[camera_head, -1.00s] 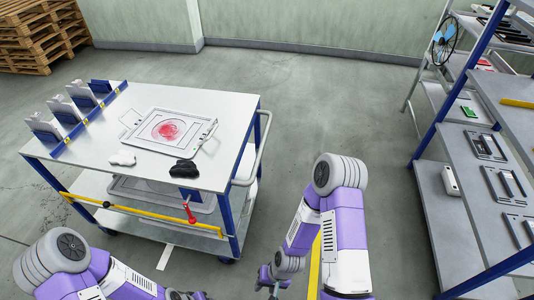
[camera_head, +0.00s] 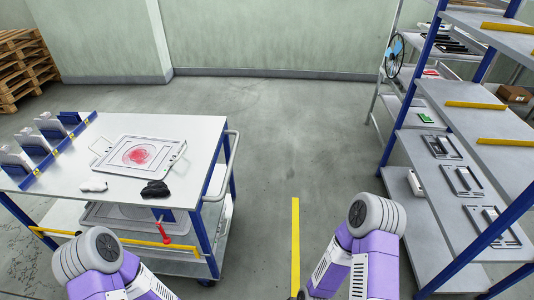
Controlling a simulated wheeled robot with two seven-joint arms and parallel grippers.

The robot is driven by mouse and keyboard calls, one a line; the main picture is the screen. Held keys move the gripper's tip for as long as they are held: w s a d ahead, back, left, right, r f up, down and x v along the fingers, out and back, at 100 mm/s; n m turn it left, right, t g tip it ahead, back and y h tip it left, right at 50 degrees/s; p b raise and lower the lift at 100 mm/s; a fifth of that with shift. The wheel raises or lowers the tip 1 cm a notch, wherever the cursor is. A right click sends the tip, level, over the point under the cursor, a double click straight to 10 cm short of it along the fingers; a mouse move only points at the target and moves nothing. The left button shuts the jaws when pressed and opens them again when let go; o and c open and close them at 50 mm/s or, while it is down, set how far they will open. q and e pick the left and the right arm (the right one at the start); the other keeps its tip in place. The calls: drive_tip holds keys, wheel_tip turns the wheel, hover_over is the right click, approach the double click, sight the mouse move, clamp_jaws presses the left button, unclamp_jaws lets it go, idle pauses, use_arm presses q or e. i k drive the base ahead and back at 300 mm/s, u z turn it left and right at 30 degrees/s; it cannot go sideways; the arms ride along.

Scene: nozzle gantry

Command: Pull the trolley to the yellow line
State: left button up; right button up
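The trolley (camera_head: 206,127) stands at the left, with a white top, blue posts, a lower shelf and a grey push handle (camera_head: 222,165) on its right side. The yellow line (camera_head: 295,240) runs along the floor to the right of the trolley, with a clear gap of floor between them. My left arm rises at the bottom left, in front of the trolley; its gripper is out of the picture. My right arm is at the bottom, just right of the yellow line. Only a small dark part near its wrist shows at the bottom edge, and its fingers cannot be made out.
The trolley carries a framed tray with a red patch (camera_head: 136,155), a black object (camera_head: 155,189), a white object (camera_head: 93,186) and holders. A red-handled tool hangs at its front. A blue-framed shelf rack (camera_head: 408,122) stands right. Pallets (camera_head: 22,60) are back left. The middle floor is free.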

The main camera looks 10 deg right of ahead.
sight(59, 175)
drive_tip(key=z, duration=0.15)
drive_tip(key=i, duration=1.15)
drive_tip(key=u, duration=0.85)
